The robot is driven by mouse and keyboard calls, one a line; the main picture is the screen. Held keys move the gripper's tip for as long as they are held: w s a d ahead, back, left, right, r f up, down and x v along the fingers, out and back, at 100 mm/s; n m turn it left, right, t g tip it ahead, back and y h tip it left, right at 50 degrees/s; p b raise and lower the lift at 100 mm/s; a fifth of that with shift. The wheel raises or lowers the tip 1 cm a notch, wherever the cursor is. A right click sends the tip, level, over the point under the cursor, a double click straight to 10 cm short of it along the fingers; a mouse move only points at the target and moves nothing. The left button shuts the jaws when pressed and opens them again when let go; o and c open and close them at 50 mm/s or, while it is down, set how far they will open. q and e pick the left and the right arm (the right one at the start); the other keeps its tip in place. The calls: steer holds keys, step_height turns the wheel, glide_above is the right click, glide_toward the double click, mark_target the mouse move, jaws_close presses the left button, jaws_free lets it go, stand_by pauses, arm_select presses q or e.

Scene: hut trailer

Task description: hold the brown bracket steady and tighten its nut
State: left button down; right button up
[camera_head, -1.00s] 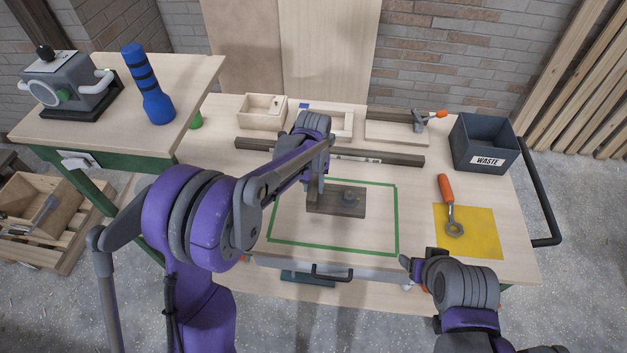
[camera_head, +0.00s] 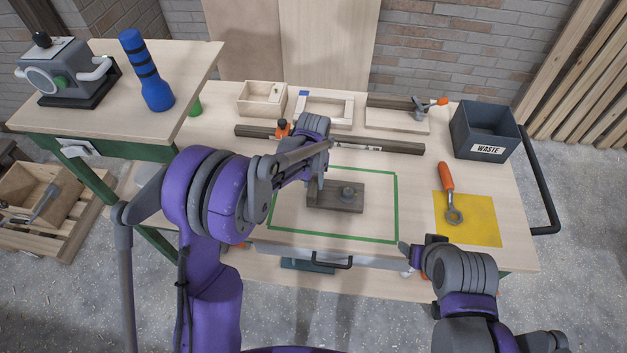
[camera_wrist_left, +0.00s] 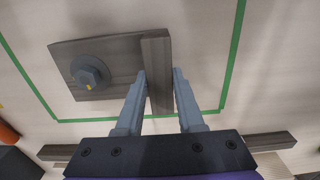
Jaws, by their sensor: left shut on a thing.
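The brown bracket (camera_head: 331,197) looks grey-brown and lies inside the green tape outline on the bench. Its flat plate carries the nut (camera_head: 348,192), a grey hex with a yellow mark in the left wrist view (camera_wrist_left: 88,73). My left gripper (camera_head: 315,199) is shut on the bracket's raised end; in the left wrist view its fingers (camera_wrist_left: 160,80) stand on either side of that flange. A wrench (camera_head: 449,192) with an orange handle and ring end lies on the yellow mat (camera_head: 482,225). My right gripper (camera_head: 408,254) is at the bench's front edge, its jaws unclear and apart from the wrench.
A dark WASTE bin (camera_head: 486,133) stands at the back right. A long dark bar (camera_head: 385,145) crosses behind the taped area, with wooden trays (camera_head: 262,99) and a clamp (camera_head: 421,108) behind. A raised side table (camera_head: 120,105) is at left. The taped area right of the bracket is clear.

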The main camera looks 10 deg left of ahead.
stand_by(0.3)
steer(key=shift+o, duration=0.4)
stand_by(1.4)
steer(key=shift+w+r, duration=0.1)
